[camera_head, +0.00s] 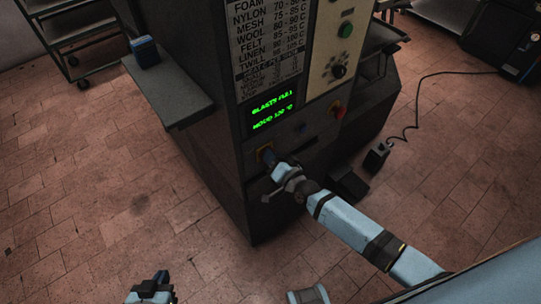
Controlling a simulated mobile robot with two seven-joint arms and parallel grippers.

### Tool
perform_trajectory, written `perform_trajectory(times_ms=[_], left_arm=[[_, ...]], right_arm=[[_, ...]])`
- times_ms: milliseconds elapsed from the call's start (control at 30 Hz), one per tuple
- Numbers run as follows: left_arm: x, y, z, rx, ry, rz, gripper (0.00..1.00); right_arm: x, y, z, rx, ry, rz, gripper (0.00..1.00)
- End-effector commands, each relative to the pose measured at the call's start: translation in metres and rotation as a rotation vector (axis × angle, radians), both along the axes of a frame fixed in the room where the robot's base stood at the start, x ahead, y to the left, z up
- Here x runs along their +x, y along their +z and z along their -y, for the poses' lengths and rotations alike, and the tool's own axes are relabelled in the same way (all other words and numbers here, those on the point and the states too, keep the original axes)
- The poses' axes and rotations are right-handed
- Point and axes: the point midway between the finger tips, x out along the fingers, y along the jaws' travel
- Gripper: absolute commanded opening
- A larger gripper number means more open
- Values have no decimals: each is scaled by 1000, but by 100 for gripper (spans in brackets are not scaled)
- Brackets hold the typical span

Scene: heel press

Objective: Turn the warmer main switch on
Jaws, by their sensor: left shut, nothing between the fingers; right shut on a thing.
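The dark machine cabinet (230,140) stands in the middle of the camera_head view. Low on its front is a small orange-framed switch (262,150), mostly hidden behind my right gripper. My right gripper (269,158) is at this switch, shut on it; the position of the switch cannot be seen. A red knob (338,109) sits further right on the same front. My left gripper (160,280) is at the bottom edge, shut and empty, well away from the machine.
A side shelf (170,90) holds a blue block (145,51). A black pedal (347,184) and a corded box (377,157) are on the floor.

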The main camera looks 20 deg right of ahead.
Motion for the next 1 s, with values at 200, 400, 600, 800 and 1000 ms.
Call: perform_trajectory(times_ms=[200,400,600,800,1000], left_arm=[[1,0,0,-2,1,2,0],[1,0,0,-3,2,3,0],[1,0,0,-3,2,2,0],[1,-2,0,-2,1,0,0],[1,-2,0,-2,1,0,0]], right_arm=[[-1,-1,0,37,1,-16,0],[-1,-1,0,44,1,-18,0],[-1,-1,0,44,1,-18,0],[0,-1,0,44,0,-17,39],[-1,-1,0,43,1,-16,39]])
